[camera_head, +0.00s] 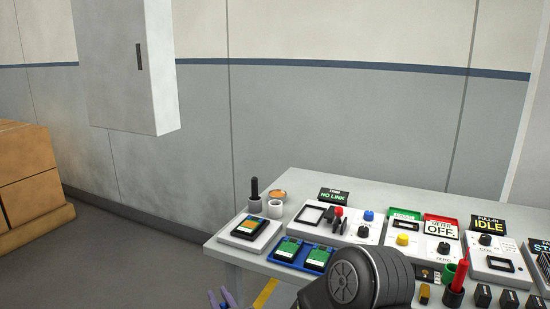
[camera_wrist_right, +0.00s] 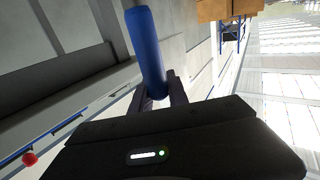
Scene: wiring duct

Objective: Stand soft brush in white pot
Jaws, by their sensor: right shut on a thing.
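The white pot (camera_head: 275,210) stands upright at the table's back left corner, and nothing shows standing in it. My right gripper (camera_wrist_right: 160,92) is shut on a blue cylinder (camera_wrist_right: 146,40), which I take to be the handle of the soft brush; no bristles show. In the head view, the fingers of my right gripper (camera_head: 227,298) show at the bottom edge, low and in front of the table's left end, well apart from the pot. Most of that gripper is cut off there. My left gripper is not in view.
A grey pot (camera_head: 254,206) holding a black-handled tool (camera_head: 254,187) stands beside the white pot, with an orange-filled dish (camera_head: 278,194) behind. A device on a pad (camera_head: 249,229) and a blue tray (camera_head: 300,256) lie in front. Panels crowd the table's right.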

